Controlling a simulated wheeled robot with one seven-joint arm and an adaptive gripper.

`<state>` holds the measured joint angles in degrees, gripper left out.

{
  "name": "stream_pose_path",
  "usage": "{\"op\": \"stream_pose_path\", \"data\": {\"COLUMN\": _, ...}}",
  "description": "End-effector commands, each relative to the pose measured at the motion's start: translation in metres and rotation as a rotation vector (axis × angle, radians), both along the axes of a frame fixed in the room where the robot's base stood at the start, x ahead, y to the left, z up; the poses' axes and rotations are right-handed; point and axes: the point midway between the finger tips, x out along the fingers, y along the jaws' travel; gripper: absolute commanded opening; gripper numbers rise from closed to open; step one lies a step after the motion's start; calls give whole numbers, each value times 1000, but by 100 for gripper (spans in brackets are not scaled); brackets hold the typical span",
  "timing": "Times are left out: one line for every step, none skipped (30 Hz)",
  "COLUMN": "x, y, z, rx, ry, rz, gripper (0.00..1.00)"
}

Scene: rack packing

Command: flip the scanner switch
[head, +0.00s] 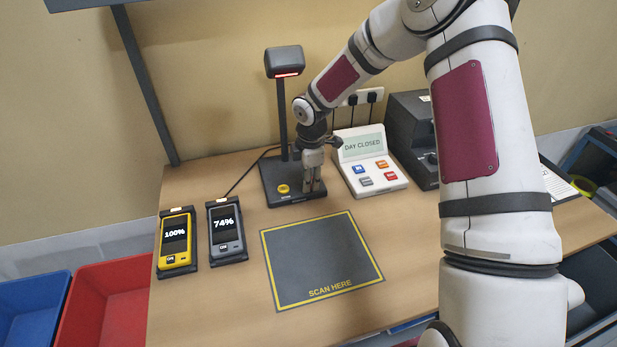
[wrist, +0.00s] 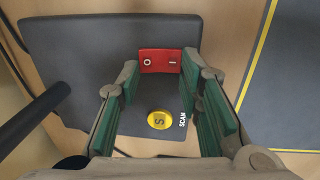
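The scanner (head: 284,62) stands at the back of the table on a dark base (head: 290,199), with a red light under its head. In the wrist view the base (wrist: 80,60) carries a red rocker switch (wrist: 160,61) marked O and I, and a round yellow button (wrist: 158,120) beside the word SCAN. My gripper (head: 313,189) is over the right part of the base, pointing down. In the wrist view its green-padded fingers (wrist: 165,90) are apart, with the switch between and beyond the tips. Nothing is held. Whether the fingers touch the switch cannot be told.
A keypad terminal (head: 399,181) reading DAY CLOSED stands right of the gripper, near a dark printer-like box (head: 408,112). Two handheld devices, yellow (head: 187,258) and grey (head: 239,251), lie at left. The SCAN HERE mat (head: 300,262) is bare.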

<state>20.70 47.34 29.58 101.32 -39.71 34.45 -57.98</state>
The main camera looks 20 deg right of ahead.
Motion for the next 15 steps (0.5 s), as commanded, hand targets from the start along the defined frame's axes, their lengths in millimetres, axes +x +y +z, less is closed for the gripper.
{"op": "stream_pose_path", "data": {"x": 0, "y": 0, "z": 0, "rx": 0, "ry": 0, "rz": 0, "gripper": 5}}
{"op": "stream_pose_path", "data": {"x": 0, "y": 0, "z": 0, "rx": 0, "ry": 1, "rz": 0, "gripper": 5}}
{"op": "stream_pose_path", "data": {"x": 1, "y": 0, "z": -1, "rx": -1, "ry": 6, "rz": 0, "gripper": 5}}
{"op": "stream_pose_path", "data": {"x": 3, "y": 0, "z": -1, "rx": -1, "ry": 13, "rz": -1, "gripper": 5}}
{"op": "stream_pose_path", "data": {"x": 4, "y": 0, "z": -2, "rx": -2, "ry": 22, "rz": -3, "gripper": 5}}
{"op": "stream_pose_path", "data": {"x": 5, "y": -1, "z": -3, "rx": -3, "ry": 38, "rz": -3, "gripper": 5}}
{"op": "stream_pose_path", "data": {"x": 6, "y": -1, "z": -3, "rx": -4, "ry": 53, "rz": -3, "gripper": 5}}
{"op": "stream_pose_path", "data": {"x": 6, "y": -1, "z": -3, "rx": -3, "ry": 65, "rz": -5, "gripper": 5}}
{"op": "stream_pose_path", "data": {"x": 7, "y": -2, "z": -3, "rx": -3, "ry": 82, "rz": -4, "gripper": 5}}
{"op": "stream_pose_path", "data": {"x": 7, "y": -1, "z": -3, "rx": -2, "ry": 94, "rz": -4, "gripper": 5}}
{"op": "stream_pose_path", "data": {"x": 6, "y": -1, "z": -3, "rx": -2, "ry": 104, "rz": -3, "gripper": 5}}
{"op": "stream_pose_path", "data": {"x": 6, "y": -1, "z": -2, "rx": -1, "ry": 115, "rz": -2, "gripper": 5}}
{"op": "stream_pose_path", "data": {"x": 6, "y": -1, "z": -2, "rx": 0, "ry": 121, "rz": -2, "gripper": 5}}
{"op": "stream_pose_path", "data": {"x": 5, "y": -1, "z": -1, "rx": 0, "ry": 126, "rz": -1, "gripper": 5}}
{"op": "stream_pose_path", "data": {"x": 5, "y": -1, "z": -1, "rx": 1, "ry": 130, "rz": -1, "gripper": 5}}
